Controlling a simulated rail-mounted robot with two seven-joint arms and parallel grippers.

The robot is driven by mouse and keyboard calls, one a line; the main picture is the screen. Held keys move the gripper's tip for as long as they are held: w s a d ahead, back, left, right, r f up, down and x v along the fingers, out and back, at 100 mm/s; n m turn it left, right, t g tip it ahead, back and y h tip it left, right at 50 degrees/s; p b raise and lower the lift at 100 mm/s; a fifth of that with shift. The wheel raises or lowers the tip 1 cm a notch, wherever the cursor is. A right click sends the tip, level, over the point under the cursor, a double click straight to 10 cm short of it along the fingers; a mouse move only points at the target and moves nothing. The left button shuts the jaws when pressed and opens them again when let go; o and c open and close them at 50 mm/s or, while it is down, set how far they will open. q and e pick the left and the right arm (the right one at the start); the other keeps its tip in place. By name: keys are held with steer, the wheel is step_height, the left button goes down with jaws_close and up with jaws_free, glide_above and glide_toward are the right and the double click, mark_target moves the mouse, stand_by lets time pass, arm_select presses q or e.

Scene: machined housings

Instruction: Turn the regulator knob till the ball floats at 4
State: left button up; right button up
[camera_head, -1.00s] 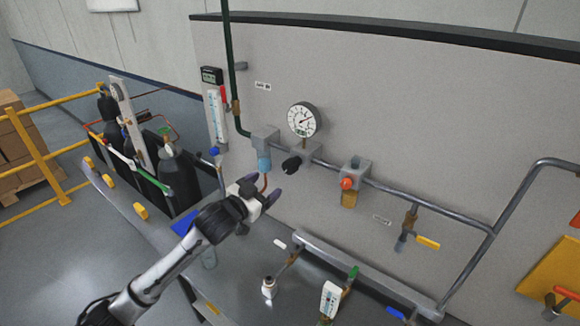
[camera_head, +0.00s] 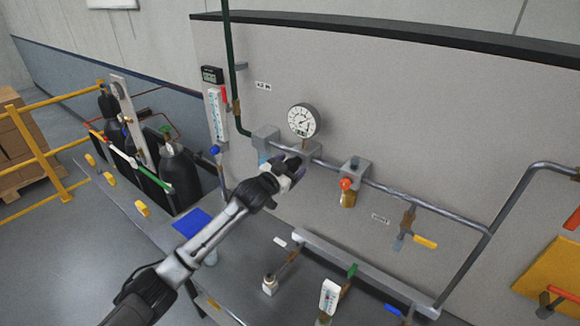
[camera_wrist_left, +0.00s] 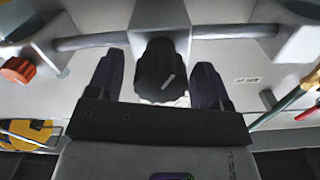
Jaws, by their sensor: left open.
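The black regulator knob (camera_wrist_left: 160,72), with a pale line on its face, fills the middle of the left wrist view. My left gripper (camera_head: 294,170) is open in front of the panel, below the round gauge (camera_head: 304,120). In the left wrist view its two dark fingers (camera_wrist_left: 160,68) stand one on each side of the knob; I cannot tell whether they touch it. The gripper hides the knob in the head view. A scaled tube meter (camera_head: 216,113) hangs on the panel at left, and a smaller one (camera_head: 329,297) stands low in front. Their balls are too small to read.
A steel pipe (camera_head: 400,194) runs along the panel. An orange-red knob (camera_head: 346,184) sits right of my gripper, and a yellow-handled valve (camera_head: 425,242) is farther right. Gas cylinders (camera_head: 180,172) stand at left. The bench (camera_head: 235,270) has bare room in front.

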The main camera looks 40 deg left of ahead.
arm_select(q)
steer(key=shift+c, duration=0.4)
steer(key=c, duration=0.8)
steer(key=shift+r+n+p, duration=0.1)
steer(key=shift+n+p, duration=1.1)
steer(key=shift+n, duration=0.4)
steer(key=shift+c, duration=0.2)
steer(key=n+p, duration=0.2)
steer(key=n, duration=0.2)
steer(key=shift+n, duration=0.3)
steer(key=n+p, duration=0.1)
steer(key=n, duration=0.2)
steer(key=shift+a+n+p, duration=0.1)
steer(key=shift+n+p, duration=0.2)
steer(key=shift+p, duration=0.1)
steer(key=n+p, duration=0.1)
steer(key=n, duration=0.2)
steer(key=shift+n, duration=0.3)
steer(key=n+p, duration=0.2)
steer(key=n, duration=0.3)
steer(key=shift+f+n+p, duration=0.25)
steer(key=shift+n+p, duration=0.2)
steer(key=shift+n, duration=0.95)
